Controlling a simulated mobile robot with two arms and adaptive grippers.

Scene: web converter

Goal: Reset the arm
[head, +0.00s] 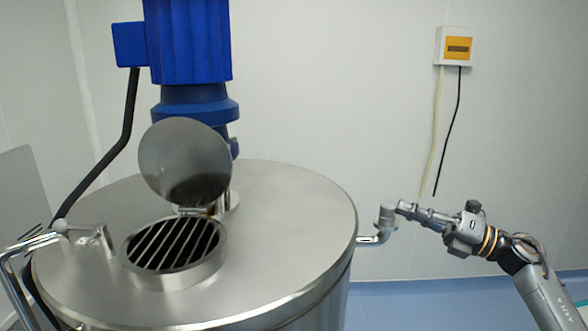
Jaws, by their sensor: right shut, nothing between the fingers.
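My right arm comes in from the lower right. My right gripper (408,210) is shut and holds nothing. Its fingertips are at the outer end of a bent metal pipe handle (374,239) on the right side of the steel tank (290,215). I cannot tell whether they touch it. My left gripper is not in view.
The tank's round hatch lid (184,160) stands open above a barred opening (175,248). A blue motor (188,45) rises behind it. Chrome piping (32,242) is at the left. A wall box (455,46) hangs at the upper right. Floor right of the tank looks clear.

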